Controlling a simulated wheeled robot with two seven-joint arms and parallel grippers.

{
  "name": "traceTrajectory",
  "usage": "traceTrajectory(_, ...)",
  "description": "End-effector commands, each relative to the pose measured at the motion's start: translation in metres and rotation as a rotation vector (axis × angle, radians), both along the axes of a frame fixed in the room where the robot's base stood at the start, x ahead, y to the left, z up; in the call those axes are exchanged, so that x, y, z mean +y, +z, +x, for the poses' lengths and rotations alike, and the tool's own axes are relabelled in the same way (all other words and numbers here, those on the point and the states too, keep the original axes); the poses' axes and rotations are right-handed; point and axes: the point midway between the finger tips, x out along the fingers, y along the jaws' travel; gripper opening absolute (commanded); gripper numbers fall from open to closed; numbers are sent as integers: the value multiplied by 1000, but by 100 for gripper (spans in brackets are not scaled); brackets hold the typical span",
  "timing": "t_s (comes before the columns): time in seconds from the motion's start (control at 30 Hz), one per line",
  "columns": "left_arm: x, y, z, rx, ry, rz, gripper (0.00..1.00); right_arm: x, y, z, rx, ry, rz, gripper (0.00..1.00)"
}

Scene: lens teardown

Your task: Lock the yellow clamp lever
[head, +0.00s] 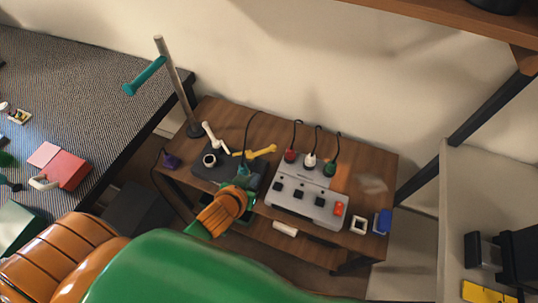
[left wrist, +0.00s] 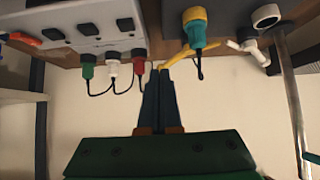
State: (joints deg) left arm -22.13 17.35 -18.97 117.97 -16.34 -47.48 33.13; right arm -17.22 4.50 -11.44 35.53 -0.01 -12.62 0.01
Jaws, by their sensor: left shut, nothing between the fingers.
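The yellow clamp lever (head: 262,151) sticks out to the right from the back of a dark plate on the small wooden table. It also shows in the left wrist view (left wrist: 178,56), which looks upside down. My left gripper (left wrist: 159,74) is shut and empty, its fingertips overlapping the lever's free end in that view. I cannot tell whether they touch. In the head view my orange left wrist (head: 228,205) is in front of the plate, and the fingers are hard to make out. My right gripper is not in view.
A teal plug-like part (head: 243,168) with a cable and a white lever (head: 215,137) are close to the yellow lever. A grey control box (head: 307,203) with plugs and cables stands to the right. A metal post (head: 177,85) rises at the back left.

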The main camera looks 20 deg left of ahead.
Motion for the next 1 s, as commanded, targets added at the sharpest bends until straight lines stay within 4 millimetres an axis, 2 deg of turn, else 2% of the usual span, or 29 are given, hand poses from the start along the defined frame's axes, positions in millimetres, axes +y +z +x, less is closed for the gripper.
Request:
traceTrajectory(0.47,-1,-66,73,-1,1,1,0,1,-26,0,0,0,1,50)
traceTrajectory(0.6,-1,-57,96,-3,0,1,0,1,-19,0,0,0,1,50)
traceTrajectory(0.7,-1,-56,106,-1,-1,1,0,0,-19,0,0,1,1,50)
traceTrajectory(1.0,-1,-55,112,1,0,0,0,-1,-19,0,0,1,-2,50)
